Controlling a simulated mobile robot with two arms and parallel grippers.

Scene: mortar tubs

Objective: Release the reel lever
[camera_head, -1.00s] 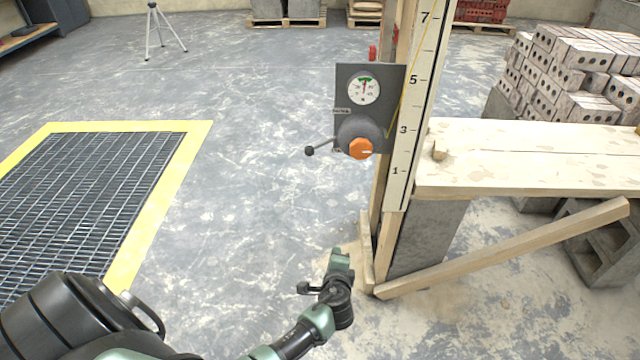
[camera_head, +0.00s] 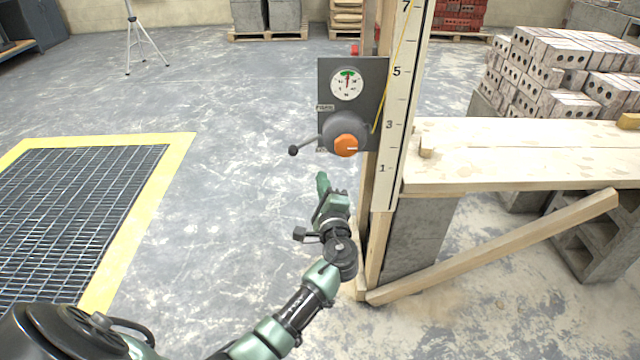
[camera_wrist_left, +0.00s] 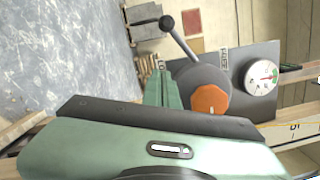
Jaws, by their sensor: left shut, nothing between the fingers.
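The reel lever (camera_head: 306,146) is a thin grey rod with a black ball knob. It sticks out to the left from a round grey reel housing (camera_head: 335,128) with an orange knob (camera_head: 346,145). The lever also shows in the left wrist view (camera_wrist_left: 180,37), near the top, with the orange knob (camera_wrist_left: 210,100) below it. A dial gauge (camera_head: 347,84) sits above the reel on a dark panel (camera_head: 374,76). My left gripper (camera_head: 322,182) is shut and empty, below the lever and apart from it. My right gripper is not in view.
The panel is fixed to a wooden post with a numbered scale board (camera_head: 395,130). A plank bench (camera_head: 520,150) and a diagonal timber (camera_head: 500,245) stand to the right. A yellow-edged floor grate (camera_head: 130,220) lies left.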

